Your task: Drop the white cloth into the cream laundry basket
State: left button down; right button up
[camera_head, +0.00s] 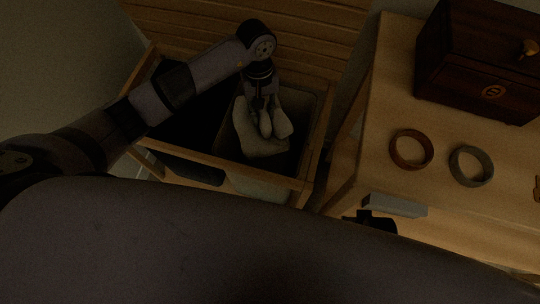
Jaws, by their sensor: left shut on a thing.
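The white cloth (250,138) hangs bunched from my left gripper (266,108), which points down and is shut on it. The cloth is over the right compartment of a wood-framed laundry stand, within the opening as seen from above. This compartment is the cream laundry basket (262,184), whose pale front wall and rim show. I cannot tell how far the cloth is below the rim or whether it touches the lining.
A dark compartment (183,123) lies left of the cream one, partly under my left arm. The wooden frame's front rail (225,168) runs before both. A wooden table (390,75) at right holds a dark drawer box (475,65), a brown ring (396,150) and a grey ring (457,168).

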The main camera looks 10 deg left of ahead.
pick_arm(q)
jog(key=c, duration=1.3)
grip_release()
jog(key=r, duration=0.4)
jog(key=w+r, duration=0.1)
jog(key=r, duration=0.3)
jog(key=a+r, duration=0.1)
jog(key=r, duration=0.3)
jog(key=shift+w, duration=0.25)
jog(key=shift+d+f, duration=0.1)
